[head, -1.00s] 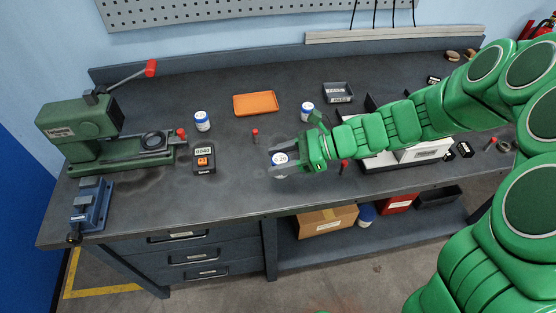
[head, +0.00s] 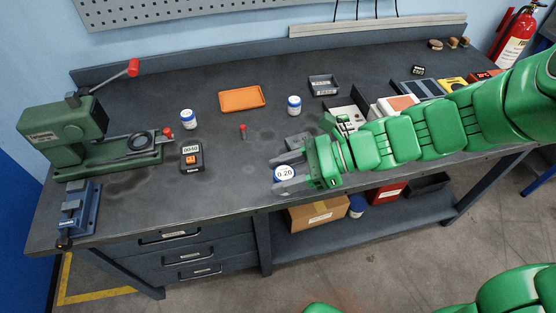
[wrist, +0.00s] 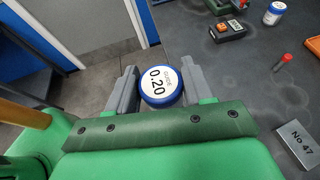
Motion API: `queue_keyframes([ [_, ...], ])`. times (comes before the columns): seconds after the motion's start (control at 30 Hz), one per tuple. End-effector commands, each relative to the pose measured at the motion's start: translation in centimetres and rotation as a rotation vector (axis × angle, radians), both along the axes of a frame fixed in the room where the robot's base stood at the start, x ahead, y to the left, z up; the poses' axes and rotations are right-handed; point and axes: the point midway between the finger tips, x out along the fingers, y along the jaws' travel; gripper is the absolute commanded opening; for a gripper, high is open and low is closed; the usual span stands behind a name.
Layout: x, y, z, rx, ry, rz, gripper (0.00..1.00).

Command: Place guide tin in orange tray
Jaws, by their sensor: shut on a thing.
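My gripper (head: 288,172) is shut on a round tin (head: 284,174) with a white lid marked 0.20 and a blue rim. It holds the tin above the bench near the front edge. In the wrist view the tin (wrist: 161,86) sits between the two grey fingers, lid facing the camera, with small print above 0.20 that looks like "guide". The orange tray (head: 242,98) lies flat and empty towards the back middle of the bench, apart from my gripper. A corner of the tray (wrist: 313,54) shows at the right edge of the wrist view.
Two white-and-blue tins (head: 188,119) (head: 294,105) stand left and right of the tray. A small red-topped piece (head: 242,131) stands in front of it. A meter (head: 191,157) and green press (head: 75,135) are at left. A grey tray (head: 323,85) is behind right.

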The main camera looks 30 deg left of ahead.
Motion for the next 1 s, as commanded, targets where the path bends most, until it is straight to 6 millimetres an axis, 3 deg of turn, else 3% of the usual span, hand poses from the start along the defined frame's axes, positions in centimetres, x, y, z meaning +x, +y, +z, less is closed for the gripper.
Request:
queue_keyframes([
  [0.13,0.9,0.7,0.0,-0.003,-0.003,-0.014,0.17],
  [0.27,3.3,2.7,-0.2,-0.011,-0.005,-0.049,0.17],
  [0.6,11.9,11.0,-0.2,-0.024,-0.019,-0.191,0.17],
  [1.0,19.1,20.9,0.3,-0.010,-0.008,-0.342,0.17],
])
